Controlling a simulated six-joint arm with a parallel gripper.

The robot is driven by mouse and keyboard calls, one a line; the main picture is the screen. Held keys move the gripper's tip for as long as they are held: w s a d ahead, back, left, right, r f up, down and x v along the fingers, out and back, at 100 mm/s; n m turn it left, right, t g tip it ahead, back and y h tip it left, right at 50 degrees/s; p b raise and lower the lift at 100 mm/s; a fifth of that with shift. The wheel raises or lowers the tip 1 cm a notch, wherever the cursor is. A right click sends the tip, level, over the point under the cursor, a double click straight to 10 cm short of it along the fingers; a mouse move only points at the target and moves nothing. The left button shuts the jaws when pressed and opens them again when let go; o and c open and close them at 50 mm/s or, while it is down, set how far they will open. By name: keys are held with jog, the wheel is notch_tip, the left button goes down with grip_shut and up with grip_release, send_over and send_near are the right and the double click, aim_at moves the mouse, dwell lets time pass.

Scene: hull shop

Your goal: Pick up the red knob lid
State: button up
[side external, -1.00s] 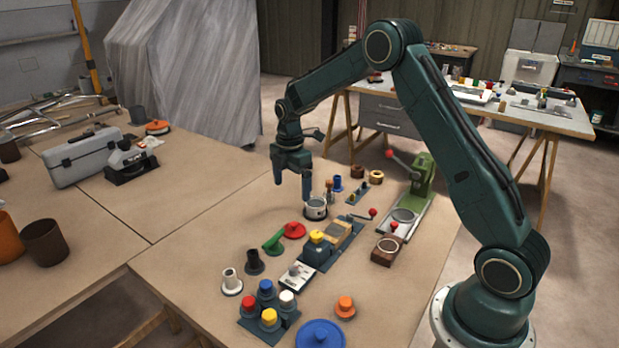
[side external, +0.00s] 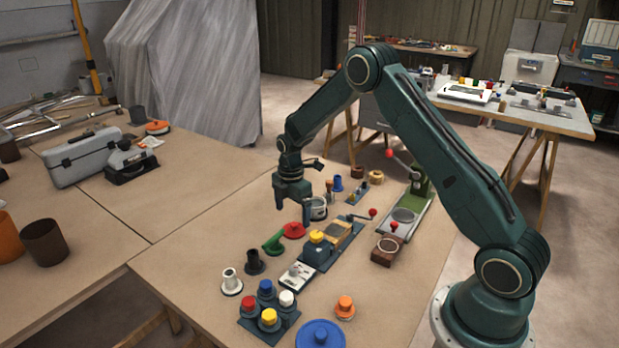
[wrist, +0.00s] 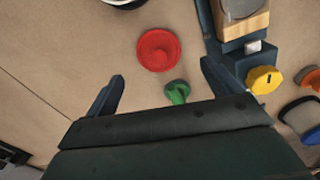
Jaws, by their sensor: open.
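The red knob lid (side external: 294,230) lies flat on the table next to a green knobbed part (side external: 273,243). In the wrist view the round red lid (wrist: 158,49) sits beyond my fingertips, with its raised middle facing up. The green part (wrist: 177,92) is closer, between the line of the fingers. My gripper (side external: 292,214) is open and empty, pointing down above the table close to the red lid. Its two fingers also show in the wrist view (wrist: 163,72), spread apart. The gap between fingertips and lid is hard to judge.
A dark fixture with a yellow knob (side external: 317,237) and wooden block stands right of the lid. A white-rimmed pot (side external: 318,208) is behind it. A black flanged part (side external: 254,262) and a white one (side external: 231,281) stand in front. The table left of the lid is clear.

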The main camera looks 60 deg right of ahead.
aim_at(293, 224)
jog(key=shift+f, duration=2.55)
jog(key=c, duration=1.1)
jog(key=shift+o, duration=0.2)
jog(key=shift+r, duration=0.15)
notch_tip(293, 224, up, 20)
jog(key=shift+f, duration=0.2)
